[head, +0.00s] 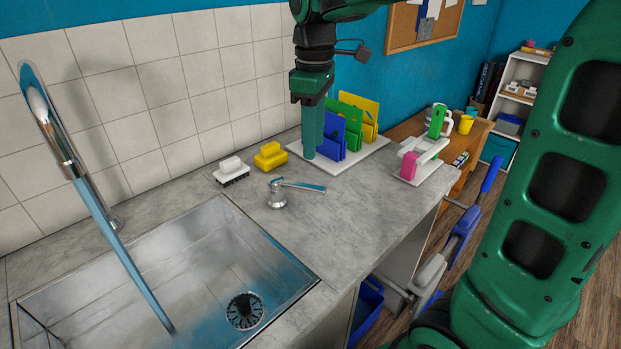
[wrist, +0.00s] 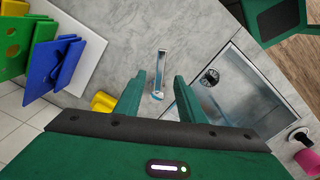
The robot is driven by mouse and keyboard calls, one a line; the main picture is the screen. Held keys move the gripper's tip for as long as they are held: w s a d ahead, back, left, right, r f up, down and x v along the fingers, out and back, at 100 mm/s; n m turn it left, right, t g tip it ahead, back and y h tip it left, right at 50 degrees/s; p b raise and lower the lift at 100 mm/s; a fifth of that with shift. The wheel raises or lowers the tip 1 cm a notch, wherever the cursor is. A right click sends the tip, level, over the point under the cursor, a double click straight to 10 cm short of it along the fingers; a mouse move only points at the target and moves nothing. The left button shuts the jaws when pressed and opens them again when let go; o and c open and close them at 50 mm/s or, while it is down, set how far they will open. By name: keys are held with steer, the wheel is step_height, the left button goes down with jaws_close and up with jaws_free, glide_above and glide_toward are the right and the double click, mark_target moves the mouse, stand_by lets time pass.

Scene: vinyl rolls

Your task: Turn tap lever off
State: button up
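The silver tap lever (head: 300,186) sits on the grey marbled counter, right of the sink, its handle pointing right. A chrome spout (head: 50,120) rises over the sink (head: 130,290), and a blue stream of water (head: 125,250) runs from it into the basin. My gripper (head: 310,152) hangs fingers-down above the counter behind the lever, apart from it. In the wrist view the gripper (wrist: 160,77) is open and empty. The lever (wrist: 161,68) appears in the gap between the fingers, farther away, with its round base lower in the gap.
A white brush (head: 231,170) and yellow brush (head: 270,156) stand by the tiled wall. A rack (head: 345,158) with blue, green and yellow boards is close behind my gripper. A white stand (head: 425,157) with pink and green handles is at the right.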

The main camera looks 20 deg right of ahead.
mark_target(311, 186)
steer(key=f, duration=1)
steer(key=shift+w+a+f, duration=0.1)
steer(key=shift+a+f, duration=0.1)
steer(key=shift+f, duration=0.15)
jaws_close()
